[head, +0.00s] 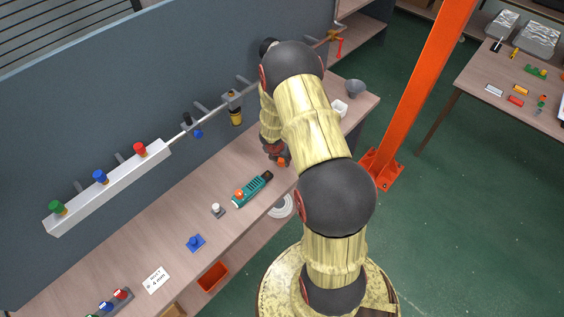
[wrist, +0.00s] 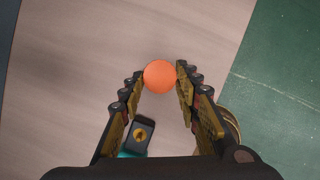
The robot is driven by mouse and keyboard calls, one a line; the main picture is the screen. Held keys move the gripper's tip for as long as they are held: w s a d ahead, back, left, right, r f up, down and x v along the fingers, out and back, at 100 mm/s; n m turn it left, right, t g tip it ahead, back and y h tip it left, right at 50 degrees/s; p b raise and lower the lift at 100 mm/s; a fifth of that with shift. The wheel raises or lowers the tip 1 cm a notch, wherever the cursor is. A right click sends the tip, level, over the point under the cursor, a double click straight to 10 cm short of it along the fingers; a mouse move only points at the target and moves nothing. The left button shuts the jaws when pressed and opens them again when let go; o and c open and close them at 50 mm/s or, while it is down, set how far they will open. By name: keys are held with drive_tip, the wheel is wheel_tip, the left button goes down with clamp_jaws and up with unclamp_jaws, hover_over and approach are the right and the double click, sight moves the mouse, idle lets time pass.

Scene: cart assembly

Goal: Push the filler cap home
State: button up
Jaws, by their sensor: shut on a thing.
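My gripper (head: 278,156) is shut on a round orange piece, which looks like the filler cap. In the wrist view the orange cap (wrist: 160,76) sits between the two fingertips (wrist: 160,80), touched on both sides. In the head view only a small part of the orange cap (head: 282,162) shows below the fingers, over the bench. Whether it is clear of the bench top I cannot tell. No filler opening can be made out; the arm hides part of the bench and wall.
A teal and black device (head: 256,187) lies on the bench (head: 180,240) just left of my gripper; its dark end (wrist: 138,136) shows in the wrist view. A white rail with coloured knobs (head: 105,188) and a pipe run along the wall. An orange post (head: 420,90) stands right.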

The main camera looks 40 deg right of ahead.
sight(282, 161)
drive_tip(key=c, duration=0.3)
drive_tip(key=shift+c, duration=0.2)
wheel_tip(282, 161, up, 4)
drive_tip(key=p, duration=0.4)
drive_tip(key=shift+r, duration=0.2)
drive_tip(key=shift+f, duration=0.1)
drive_tip(key=shift+s, duration=0.1)
idle(0.7)
